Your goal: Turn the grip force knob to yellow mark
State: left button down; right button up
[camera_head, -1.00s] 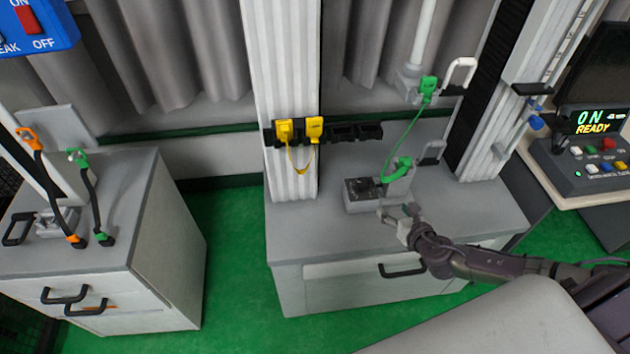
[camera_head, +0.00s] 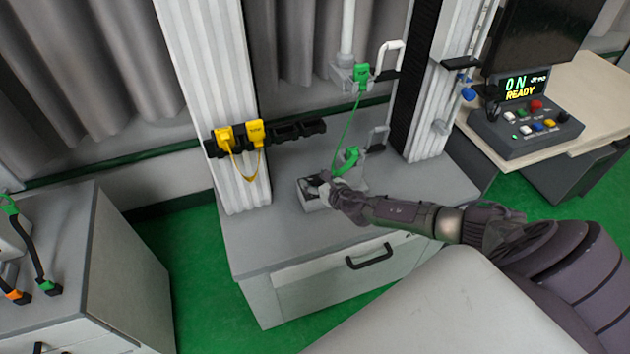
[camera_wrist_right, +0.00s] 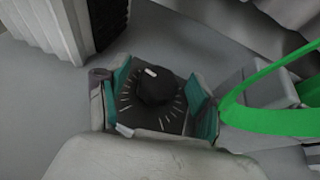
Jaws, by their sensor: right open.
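The grip force knob (camera_wrist_right: 156,88) is a black dial on a dark plate with white tick marks around it. Its white pointer is toward the upper left in the right wrist view. I cannot make out a yellow mark. My right gripper (camera_wrist_right: 160,93) is open, its teal-padded fingers on either side of the knob, apart from it. In the head view the small knob box (camera_head: 312,203) sits on the grey cabinet top, and my right gripper (camera_head: 336,189) is over it, partly hiding the knob. My left gripper is not in view.
A green strap (camera_wrist_right: 270,115) loops close by the right finger, from a green clip (camera_head: 347,160) behind the box. Yellow clips (camera_head: 239,134) hang on the white column at left. A control console (camera_head: 525,125) stands at right. The cabinet top (camera_head: 250,240) left of the box is clear.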

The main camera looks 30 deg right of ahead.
jog(key=shift+w, duration=0.3)
